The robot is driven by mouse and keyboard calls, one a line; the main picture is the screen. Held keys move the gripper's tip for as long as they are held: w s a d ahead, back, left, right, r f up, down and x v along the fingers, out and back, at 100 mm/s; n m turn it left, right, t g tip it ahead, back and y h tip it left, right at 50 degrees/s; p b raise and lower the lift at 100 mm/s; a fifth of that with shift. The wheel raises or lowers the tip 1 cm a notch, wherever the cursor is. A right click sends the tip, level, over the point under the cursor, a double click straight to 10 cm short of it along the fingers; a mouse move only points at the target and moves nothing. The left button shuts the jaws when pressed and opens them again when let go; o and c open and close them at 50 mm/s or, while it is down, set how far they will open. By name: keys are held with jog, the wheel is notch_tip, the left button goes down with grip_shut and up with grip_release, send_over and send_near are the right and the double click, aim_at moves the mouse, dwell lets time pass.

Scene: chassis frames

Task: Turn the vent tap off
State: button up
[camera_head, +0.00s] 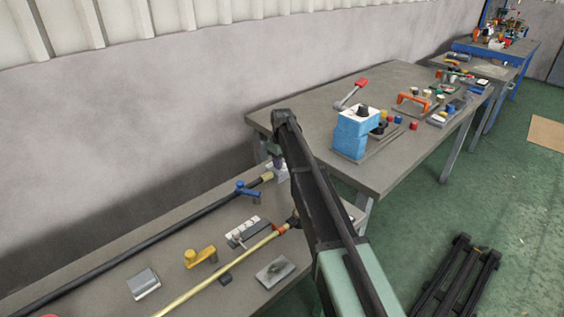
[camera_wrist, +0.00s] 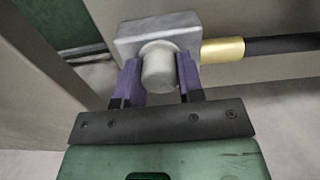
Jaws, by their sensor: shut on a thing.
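A round grey knob (camera_wrist: 158,72) stands out from a grey block (camera_wrist: 130,38) in the wrist view. The purple fingers of my gripper (camera_wrist: 159,80) are on either side of the knob, shut on it. A brass fitting (camera_wrist: 222,50) and a black pipe (camera_wrist: 285,45) run from the block to the right. In the head view, the block (camera_head: 281,172) is at the far end of the black pipe, partly hidden by my arm. A tap with a blue handle (camera_head: 246,188) is on that pipe. No label shows which part is the vent tap.
The near bench holds a yellow pipe (camera_head: 225,267), a yellow handle (camera_head: 199,256), a switch strip (camera_head: 248,233) and metal blocks. A second bench (camera_head: 300,113) carries a blue box (camera_head: 351,134) and a red-tipped lever (camera_head: 351,94). A dark pallet (camera_head: 458,280) lies on the green floor.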

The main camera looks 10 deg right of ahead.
jog(key=o, duration=0.9)
jog(key=shift+r, duration=0.1)
notch_tip(320, 180, up, 11)
jog(key=p, duration=1)
jog(key=shift+f+p, duration=0.2)
jog(key=shift+p, duration=0.2)
jog(key=s+m, duration=0.2)
jog(key=s, duration=1)
jog(key=s+m, duration=0.2)
jog(key=s, duration=1.1)
jog(key=s+m, duration=0.2)
jog(key=s, duration=1.1)
jog(key=shift+m, duration=0.3)
